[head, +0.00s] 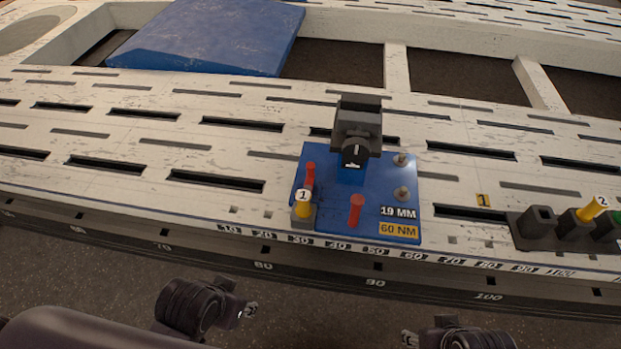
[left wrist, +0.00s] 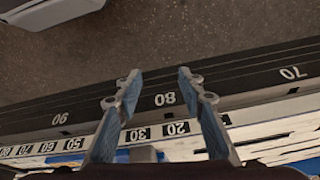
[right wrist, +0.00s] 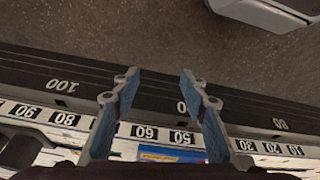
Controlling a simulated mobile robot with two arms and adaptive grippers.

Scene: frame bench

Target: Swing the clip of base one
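A blue base plate (head: 335,222) lies on the white slotted bench, marked 19 MM and 60 NM. A dark clip block with a round black knob (head: 355,152) stands upright at its back. Two red pins (head: 356,210) and two grey studs (head: 402,194) stick up from the plate. A yellow piece with a white cap marked 1 (head: 303,203) stands in a grey socket at its front left corner. My left gripper (head: 248,310) and right gripper (head: 410,339) are in front of the bench, apart from the base. Both wrist views show spread, empty fingers (left wrist: 160,76) (right wrist: 158,76).
A dark rack (head: 545,238) holds a yellow piece marked 2 (head: 594,207) and a green one at the right; a yellow tag 1 (head: 484,200) lies beside it. A large blue sloped panel (head: 205,38) lies behind. A numbered rail (head: 265,266) runs along the bench front.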

